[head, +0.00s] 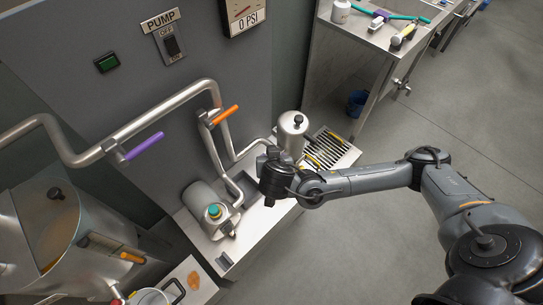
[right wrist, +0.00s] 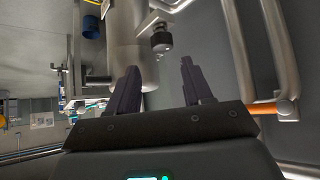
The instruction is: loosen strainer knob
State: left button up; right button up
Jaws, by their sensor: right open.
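In the right wrist view, the canister (right wrist: 124,48) and the dark knob (right wrist: 162,41) show beyond my fingers. My right gripper (head: 271,153) is beside the canister, to its left in the head view. Its two dark fingers (right wrist: 159,66) are apart and nothing is between them. The knob is beyond the fingertips in the right wrist view, apart from them. My left gripper is not in view.
Steel pipes with a purple handle (head: 144,146) and an orange handle (head: 224,115) run left of the strainer. A pump motor (head: 207,206) stands on the bench, and a drain grate (head: 334,149) lies right of the strainer. Open floor is at the right.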

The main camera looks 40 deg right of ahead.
jog(key=b+x, duration=0.1)
jog(key=x, duration=0.9)
jog(key=shift+w+d+f+b, duration=0.1)
jog(key=shift+w+f+b, duration=0.1)
jog(key=shift+w+b, duration=0.1)
jog(key=shift+c, duration=0.5)
jog(key=c, duration=0.7)
jog(key=shift+r+p, duration=0.15)
jog(key=shift+p, duration=0.4)
jog(key=n+t+y+p, duration=0.1)
jog(key=n+p, duration=0.1)
jog(key=p, duration=0.2)
jog(key=n+y+p, duration=0.2)
jog(key=n+p, duration=0.1)
jog(key=p, duration=0.2)
jog(key=shift+s+d+t+y+p, duration=0.1)
jog(key=shift+t+y+p, duration=0.2)
jog(key=shift+t, duration=0.1)
jog(key=shift+n+y+p, duration=0.5)
jog(key=shift+n+p, duration=0.2)
jog(key=shift+p, duration=0.1)
jog(key=shift+f, duration=0.2)
